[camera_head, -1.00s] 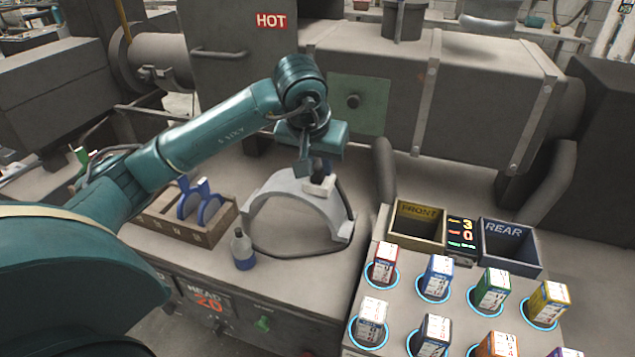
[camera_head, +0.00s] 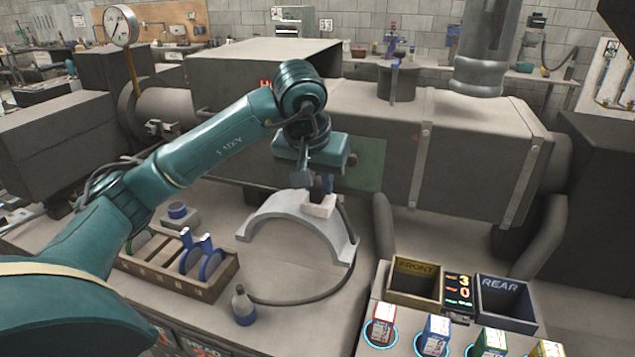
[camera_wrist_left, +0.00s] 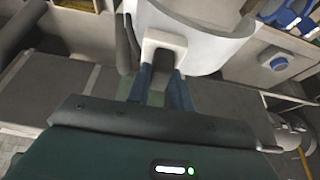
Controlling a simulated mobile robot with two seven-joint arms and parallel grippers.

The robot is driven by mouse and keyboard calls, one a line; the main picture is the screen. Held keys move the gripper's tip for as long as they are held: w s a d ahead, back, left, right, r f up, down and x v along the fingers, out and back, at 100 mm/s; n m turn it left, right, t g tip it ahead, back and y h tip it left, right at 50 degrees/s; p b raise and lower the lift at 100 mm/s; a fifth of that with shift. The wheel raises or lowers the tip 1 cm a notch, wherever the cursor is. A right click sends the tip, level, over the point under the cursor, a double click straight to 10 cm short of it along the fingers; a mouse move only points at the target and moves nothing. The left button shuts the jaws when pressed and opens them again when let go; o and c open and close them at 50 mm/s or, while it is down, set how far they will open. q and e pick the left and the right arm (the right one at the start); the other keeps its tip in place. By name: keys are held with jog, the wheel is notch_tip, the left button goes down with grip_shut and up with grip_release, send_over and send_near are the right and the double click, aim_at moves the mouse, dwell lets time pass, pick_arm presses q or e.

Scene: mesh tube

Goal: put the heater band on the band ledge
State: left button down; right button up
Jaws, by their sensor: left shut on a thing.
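The heater band (camera_head: 290,212) is a pale grey half-ring, arched with its open side down, with a white block (camera_head: 319,206) at its top right and a dark cable. My left gripper (camera_head: 322,188) is shut on this block from above, and the band hangs over the bench. In the left wrist view the gripper's fingers (camera_wrist_left: 162,82) close at the white block, with the band (camera_wrist_left: 215,42) curving beyond. I cannot tell which surface is the band ledge. My right gripper is not in view.
A wooden rack (camera_head: 205,284) with blue clamp-like pieces stands left of the band. A small bottle (camera_head: 243,308) stands in front. The FRONT bin (camera_head: 413,288) and REAR bin (camera_head: 505,303) are at right, with several small boxes before them. A large grey machine (camera_head: 400,135) stands behind.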

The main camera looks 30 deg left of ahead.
pick_arm(q)
jog(key=shift+r+p, duration=1)
jog(key=shift+r, duration=1)
jog(key=shift+f, duration=0.1)
